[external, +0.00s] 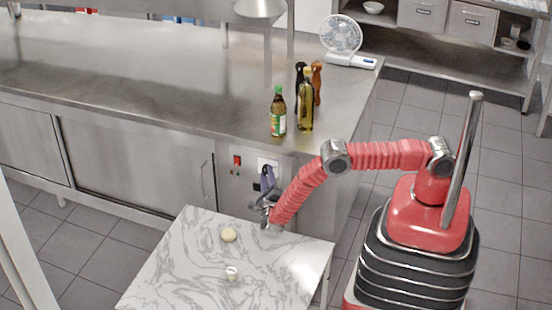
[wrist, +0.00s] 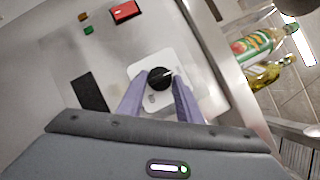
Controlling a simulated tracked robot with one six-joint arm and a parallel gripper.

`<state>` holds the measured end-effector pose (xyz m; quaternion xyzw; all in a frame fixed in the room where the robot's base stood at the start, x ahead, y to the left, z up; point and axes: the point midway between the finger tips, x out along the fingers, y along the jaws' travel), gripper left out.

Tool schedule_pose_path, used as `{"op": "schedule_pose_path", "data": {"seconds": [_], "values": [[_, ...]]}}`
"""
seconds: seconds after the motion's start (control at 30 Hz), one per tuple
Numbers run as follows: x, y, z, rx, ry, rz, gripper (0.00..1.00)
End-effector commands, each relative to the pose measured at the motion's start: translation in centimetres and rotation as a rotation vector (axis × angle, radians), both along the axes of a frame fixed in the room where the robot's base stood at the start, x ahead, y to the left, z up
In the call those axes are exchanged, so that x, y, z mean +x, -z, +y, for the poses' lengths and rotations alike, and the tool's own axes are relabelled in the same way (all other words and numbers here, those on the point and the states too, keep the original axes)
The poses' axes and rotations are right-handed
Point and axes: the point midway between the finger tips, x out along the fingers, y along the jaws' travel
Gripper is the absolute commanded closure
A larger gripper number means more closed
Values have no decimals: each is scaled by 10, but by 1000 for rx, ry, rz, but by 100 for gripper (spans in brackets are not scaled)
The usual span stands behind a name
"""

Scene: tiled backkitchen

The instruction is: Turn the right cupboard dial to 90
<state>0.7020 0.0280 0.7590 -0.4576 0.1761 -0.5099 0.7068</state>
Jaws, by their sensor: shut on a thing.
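The right cupboard dial (wrist: 160,77) is a round black knob with a light pointer line, on a pale square plate (wrist: 140,70) on the cupboard's steel front. My gripper (wrist: 160,95) has its two purple fingers on either side of the knob and is shut on it. In the external view my gripper (external: 267,180) reaches the cupboard front from the right, and it hides the dial there. The pale plate (external: 268,162) shows just above it. Any number marks around the knob are too small to read.
A red switch (external: 237,160) is left of the dial. A marble-topped table (external: 190,260) with two small pale items stands in front. A sauce bottle (external: 278,115), an oil bottle (external: 306,110) and a fan (external: 341,38) stand on the counter. A dark slot (wrist: 89,93) is near the dial.

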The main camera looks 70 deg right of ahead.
Motion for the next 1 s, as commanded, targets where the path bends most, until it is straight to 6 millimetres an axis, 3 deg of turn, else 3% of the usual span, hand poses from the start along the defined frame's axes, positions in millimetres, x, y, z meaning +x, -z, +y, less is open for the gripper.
{"op": "schedule_pose_path", "data": {"seconds": [0.27,1.0], "values": [[2,4,0,5,-4,-69,90],[7,8,1,6,-8,-503,90]]}}
